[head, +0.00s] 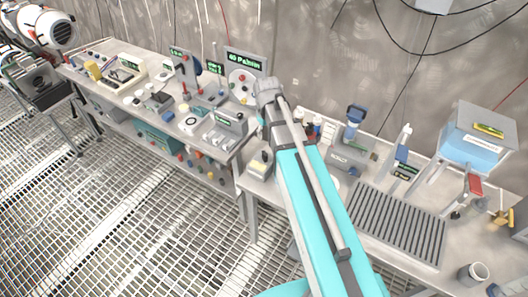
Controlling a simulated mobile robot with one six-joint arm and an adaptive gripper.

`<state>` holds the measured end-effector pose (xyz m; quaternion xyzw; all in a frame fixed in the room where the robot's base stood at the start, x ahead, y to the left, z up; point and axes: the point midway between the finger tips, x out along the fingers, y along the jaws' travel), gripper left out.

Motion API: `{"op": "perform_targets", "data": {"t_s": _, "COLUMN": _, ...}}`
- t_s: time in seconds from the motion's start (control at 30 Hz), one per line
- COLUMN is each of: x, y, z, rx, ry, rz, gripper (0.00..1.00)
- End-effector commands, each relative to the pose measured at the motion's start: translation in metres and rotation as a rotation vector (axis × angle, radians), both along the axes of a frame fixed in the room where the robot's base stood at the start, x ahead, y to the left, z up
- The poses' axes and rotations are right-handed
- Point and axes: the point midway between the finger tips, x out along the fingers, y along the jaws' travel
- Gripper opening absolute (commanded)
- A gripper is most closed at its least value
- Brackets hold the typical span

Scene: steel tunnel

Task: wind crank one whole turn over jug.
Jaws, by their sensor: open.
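My arm (325,225) reaches from the bottom middle up across the bench to a grey end. I make out no fingers there, so my gripper is not visible. I cannot pick out the crank for sure; a small brass-coloured fitting (502,219) stands at the right edge, and a red-handled part (474,185) stands left of it. No jug is clear either; a grey open-topped cylindrical vessel (473,273) stands at the bench's front right. My arm hides part of the bench behind it.
A ribbed grey tray (400,224) lies on the right bench. A blue-grey box unit (478,138) stands behind it. A blue-topped device (355,118) stands by the wall. The left bench is crowded with instruments around a display panel (245,63). Open grating floor (150,210) lies in front.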

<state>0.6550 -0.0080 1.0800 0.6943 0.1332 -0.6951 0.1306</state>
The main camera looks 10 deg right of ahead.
Motion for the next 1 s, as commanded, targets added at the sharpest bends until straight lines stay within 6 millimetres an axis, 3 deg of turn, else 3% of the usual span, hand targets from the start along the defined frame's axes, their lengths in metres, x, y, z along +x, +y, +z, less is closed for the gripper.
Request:
{"op": "perform_targets", "data": {"t_s": 0.07, "x": 0.007, "y": 0.000, "z": 0.003, "rx": 0.001, "ry": 0.000, "rz": 0.019, "gripper": 0.62}}
{"op": "perform_targets", "data": {"t_s": 0.57, "x": 0.005, "y": 0.001, "z": -0.002, "rx": 0.000, "ry": 0.000, "rz": 0.023, "gripper": 0.62}}
{"op": "perform_targets", "data": {"t_s": 1.0, "x": 0.005, "y": 0.002, "z": -0.029, "rx": 0.000, "ry": 0.000, "rz": 0.023, "gripper": 0.62}}
